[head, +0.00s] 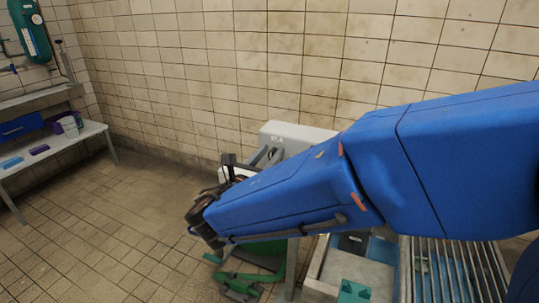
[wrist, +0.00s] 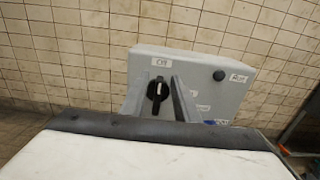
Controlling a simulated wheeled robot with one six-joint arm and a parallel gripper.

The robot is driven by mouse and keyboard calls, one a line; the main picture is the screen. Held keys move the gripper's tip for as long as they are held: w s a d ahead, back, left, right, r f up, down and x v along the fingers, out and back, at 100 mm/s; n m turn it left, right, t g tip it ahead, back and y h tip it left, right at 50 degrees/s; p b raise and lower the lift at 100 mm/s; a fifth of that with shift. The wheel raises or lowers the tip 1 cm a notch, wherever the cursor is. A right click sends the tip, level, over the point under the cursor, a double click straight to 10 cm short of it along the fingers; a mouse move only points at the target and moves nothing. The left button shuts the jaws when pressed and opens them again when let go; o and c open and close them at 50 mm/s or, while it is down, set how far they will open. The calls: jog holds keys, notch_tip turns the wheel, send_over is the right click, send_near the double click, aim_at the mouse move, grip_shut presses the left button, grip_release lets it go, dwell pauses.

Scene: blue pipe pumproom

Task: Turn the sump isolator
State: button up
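The sump isolator looks to be the black rotary knob (wrist: 157,91) on a pale grey box (wrist: 205,65). The knob's handle stands about upright, below a small label (wrist: 159,62) that seems to read "Off". Another label (wrist: 238,78), apparently "Run", is at the box's upper right. My gripper (wrist: 156,98) is open, with one grey finger at each side of the knob; I cannot tell whether either touches it. In the head view the box (head: 300,133) stands against the tiled wall and my gripper (head: 265,156) is at its front. My arm hides much of it there, including the knob.
A black button (wrist: 219,75) is right of the knob on the same box. Green parts (head: 245,280) lie low beneath my arm. A metal grating (head: 455,270) is at lower right. A bench (head: 60,145) stands far left. The tiled floor (head: 110,220) between is clear.

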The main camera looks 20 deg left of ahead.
jog(key=shift+c, duration=0.7)
grip_shut()
jog(key=shift+d+m, duration=0.1)
jog(key=shift+m, duration=0.3)
jog(key=shift+s+d+f+m, duration=0.1)
jog(key=shift+d+f+m, duration=0.4)
jog(key=shift+m, duration=2.35)
jog(key=shift+d+f+m, duration=0.35)
jog(key=shift+f+m, duration=0.15)
jog(key=shift+m, duration=2.4)
jog(key=shift+s+d+f+m, duration=0.1)
jog(key=shift+d+f+m, duration=0.4)
jog(key=shift+m, duration=2.35)
